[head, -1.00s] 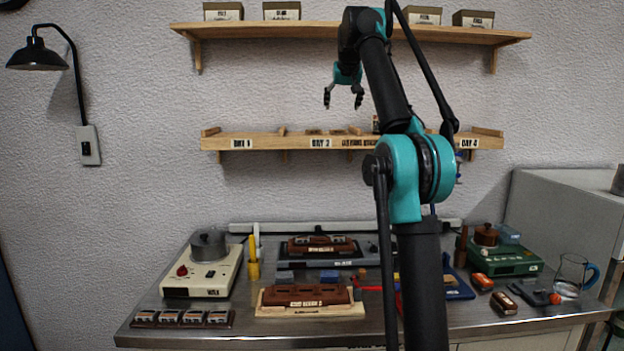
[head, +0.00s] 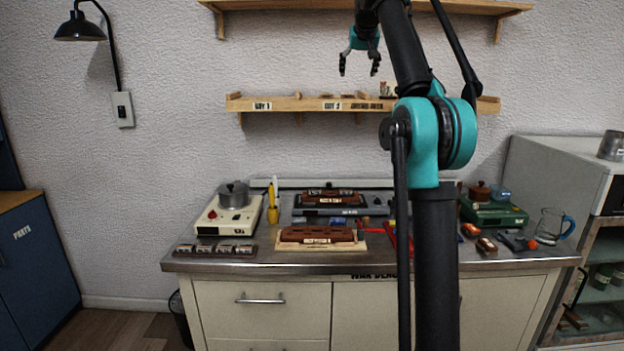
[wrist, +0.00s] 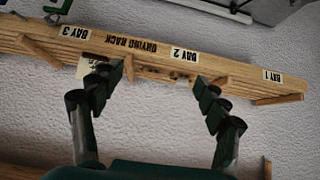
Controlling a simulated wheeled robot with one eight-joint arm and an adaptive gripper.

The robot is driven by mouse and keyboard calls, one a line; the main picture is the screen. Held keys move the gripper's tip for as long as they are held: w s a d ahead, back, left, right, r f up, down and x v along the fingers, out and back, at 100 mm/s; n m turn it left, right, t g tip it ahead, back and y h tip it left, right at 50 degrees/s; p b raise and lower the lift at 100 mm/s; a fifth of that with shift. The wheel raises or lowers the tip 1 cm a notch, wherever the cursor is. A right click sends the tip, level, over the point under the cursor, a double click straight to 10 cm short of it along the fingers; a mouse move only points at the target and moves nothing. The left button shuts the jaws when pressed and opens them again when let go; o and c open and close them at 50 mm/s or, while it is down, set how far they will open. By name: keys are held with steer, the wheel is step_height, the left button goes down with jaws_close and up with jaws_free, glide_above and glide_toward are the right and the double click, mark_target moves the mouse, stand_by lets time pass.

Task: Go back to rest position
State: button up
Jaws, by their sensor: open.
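My gripper (head: 360,66) is raised in front of the wall, above the drying rack shelf and well over the bench. Its two fingers are spread apart with nothing between them. In the wrist view my gripper (wrist: 158,105) also shows open, with the wooden drying rack (wrist: 225,75) behind the fingertips, upside down in the picture. The drying rack (head: 300,104) carries bay labels, and my arm hides part of its right side.
The steel workbench (head: 215,262) holds a hot plate (head: 212,216) with a pot, a brown block on a wooden base (head: 318,246), a green device (head: 492,212) and a glass jug (head: 550,226). A blue cabinet (head: 38,265) stands left. The air around my gripper is clear.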

steer(key=s+d+f+g, duration=0.1)
steer(key=s+f, duration=0.3)
steer(key=f, duration=0.6)
steer(key=s+d+f+g, duration=0.1)
steer(key=s+f, duration=0.3)
steer(key=f, duration=0.5)
steer(key=s+d+f, duration=0.1)
steer(key=s+f, duration=0.3)
steer(key=f, duration=0.6)
steer(key=s+d+f+g, duration=0.1)
steer(key=s+f+g, duration=0.1)
steer(key=s+f, duration=2.9)
steer(key=shift+s+f+g, duration=0.3)
steer(key=shift+s+f, duration=0.05)
steer(key=shift+s, duration=0.5)
